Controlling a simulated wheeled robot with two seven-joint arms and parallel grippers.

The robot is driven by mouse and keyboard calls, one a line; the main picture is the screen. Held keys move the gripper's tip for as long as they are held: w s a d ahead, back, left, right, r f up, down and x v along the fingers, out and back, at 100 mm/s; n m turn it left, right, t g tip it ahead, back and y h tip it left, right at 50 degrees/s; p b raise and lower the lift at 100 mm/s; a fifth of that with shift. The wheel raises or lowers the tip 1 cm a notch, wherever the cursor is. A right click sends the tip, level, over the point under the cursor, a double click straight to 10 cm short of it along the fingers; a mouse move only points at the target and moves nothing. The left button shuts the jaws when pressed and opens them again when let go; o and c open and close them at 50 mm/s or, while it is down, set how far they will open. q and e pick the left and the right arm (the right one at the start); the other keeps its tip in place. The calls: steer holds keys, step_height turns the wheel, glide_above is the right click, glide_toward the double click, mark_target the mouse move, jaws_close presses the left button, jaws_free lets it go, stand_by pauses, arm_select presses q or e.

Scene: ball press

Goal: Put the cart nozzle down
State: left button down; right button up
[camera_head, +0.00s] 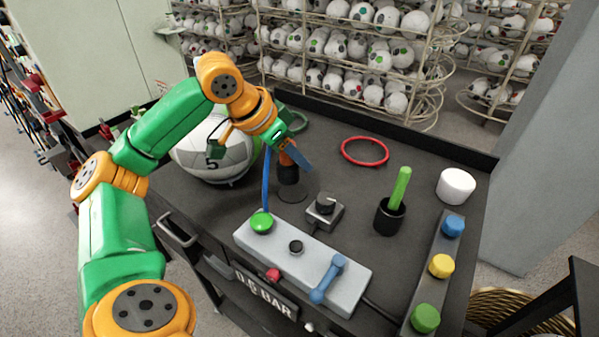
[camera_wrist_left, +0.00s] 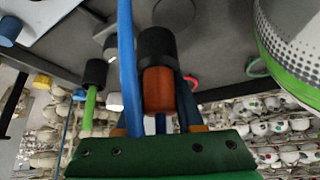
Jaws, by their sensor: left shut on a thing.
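The cart nozzle (camera_head: 289,172), a short black cylinder with an orange end, is in my left gripper (camera_head: 290,158) above the dark cart top. It hangs about upright, black end down, near a dark round mark (camera_head: 292,195) on the top; I cannot tell if it touches. In the left wrist view, the nozzle (camera_wrist_left: 158,75) has its orange end close to the blue fingers of my gripper (camera_wrist_left: 160,122), which is shut on it. A long blue strip (camera_wrist_left: 127,60) runs beside it. My right gripper is not in view.
A white ball (camera_head: 215,150) marked 5 is close left of the nozzle. A grey control box (camera_head: 300,262), a small grey block with a black knob (camera_head: 325,210), a black cup with a green stick (camera_head: 390,215) and a red ring (camera_head: 365,151) are nearby. Ball racks stand behind.

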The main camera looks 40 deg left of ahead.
arm_select(q)
steer(key=w+f, duration=0.1)
steer(key=w+a+f, duration=0.1)
steer(key=w+f, duration=0.1)
steer(key=f, duration=0.1)
steer(key=shift+a, duration=0.3)
steer(key=f, duration=0.3)
steer(key=shift+w+a+f, duration=0.1)
steer(key=shift+w+a, duration=0.05)
steer(key=shift+a, duration=0.05)
steer(key=shift+f, duration=0.4)
steer(key=shift+f, duration=0.15)
steer(key=c, duration=0.5)
jaws_free()
steer(key=shift+c, duration=0.2)
